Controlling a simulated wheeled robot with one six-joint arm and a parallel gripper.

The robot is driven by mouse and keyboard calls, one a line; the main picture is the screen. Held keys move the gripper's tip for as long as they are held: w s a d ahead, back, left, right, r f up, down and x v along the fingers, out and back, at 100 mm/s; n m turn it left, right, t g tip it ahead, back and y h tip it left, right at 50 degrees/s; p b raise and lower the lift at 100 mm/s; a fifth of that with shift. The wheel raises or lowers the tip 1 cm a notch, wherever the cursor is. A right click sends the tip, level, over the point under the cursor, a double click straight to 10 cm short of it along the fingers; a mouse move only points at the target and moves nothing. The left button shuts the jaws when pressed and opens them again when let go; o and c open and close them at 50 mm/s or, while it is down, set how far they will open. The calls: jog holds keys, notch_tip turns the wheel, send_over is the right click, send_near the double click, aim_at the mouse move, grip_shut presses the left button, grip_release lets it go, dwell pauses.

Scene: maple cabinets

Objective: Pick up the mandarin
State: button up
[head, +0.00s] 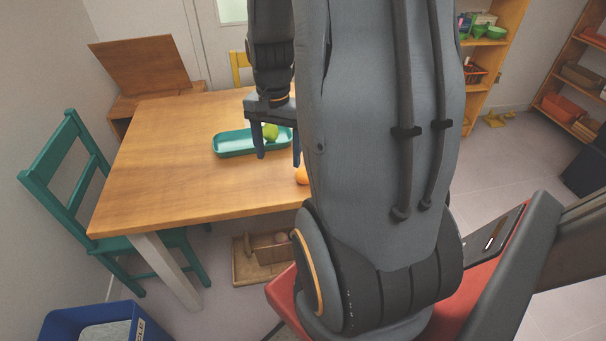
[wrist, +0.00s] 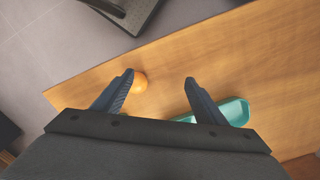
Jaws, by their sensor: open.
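The mandarin (head: 302,175) is a small orange ball on the wooden table (head: 160,170), near its front edge, partly hidden by my arm in the head view. In the wrist view the mandarin (wrist: 139,83) lies just beside the tip of the left finger, toward the space between the fingers. My gripper (head: 277,158) is open and empty, pointing down above the table. In the wrist view my gripper (wrist: 160,78) has its fingers wide apart with bare table between them.
A teal tray (head: 232,145) holding a green fruit (head: 270,132) stands behind my gripper. A teal chair (head: 62,165) is at the table's left, a yellow chair (head: 240,66) behind it. A blue bin (head: 95,318) is at the lower left. The table's left part is clear.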

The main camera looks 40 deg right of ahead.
jog(key=d+m, duration=0.1)
jog(key=d, duration=0.1)
jog(key=d+f+m, duration=0.1)
jog(key=d+m, duration=0.1)
jog(key=d, duration=0.1)
jog(key=s+d+m, duration=0.1)
jog(key=d, duration=0.1)
jog(key=shift+d+f+m, duration=0.15)
jog(key=shift+f+m, duration=0.15)
jog(key=shift+s+d+f, duration=0.1)
jog(key=shift+d+f, duration=0.1)
jog(key=shift+d, duration=0.1)
jog(key=shift+s+a+f+p, duration=0.15)
jog(key=shift+f+p, duration=0.3)
jog(key=shift+f, duration=1.45)
jog(key=shift+s+a+f+p, duration=0.15)
jog(key=shift+f+p, duration=0.3)
jog(key=shift+f, duration=1.45)
jog(key=c, duration=1.2)
jog(key=shift+w+r, duration=0.1)
